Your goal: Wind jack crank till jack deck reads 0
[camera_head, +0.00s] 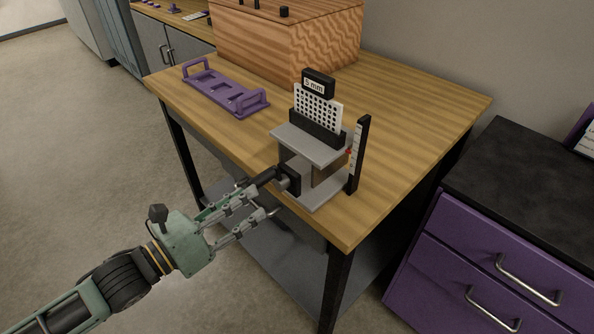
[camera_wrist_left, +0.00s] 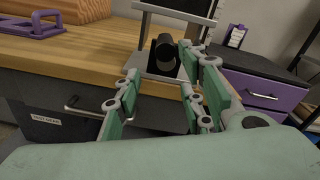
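The jack stands near the front edge of the wooden table, with a grey jack deck (camera_head: 312,146) above a grey base (camera_head: 324,194). Its black crank (camera_head: 266,176) sticks out toward my left gripper and also shows in the left wrist view (camera_wrist_left: 165,50). A white perforated lattice specimen (camera_head: 317,108) stands on the deck under a sign (camera_head: 318,84) that seems to read "5 mm". A black upright scale (camera_head: 358,152) with a red pointer (camera_head: 349,152) stands beside the deck. My left gripper (camera_head: 257,199) is open at the crank's end; contact is unclear. My right gripper is out of view.
A purple tray (camera_head: 226,92) and a wooden box (camera_head: 287,45) are farther back on the table (camera_head: 415,103). A purple drawer cabinet (camera_head: 465,262) with a black top stands to the right. Floor is open at left.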

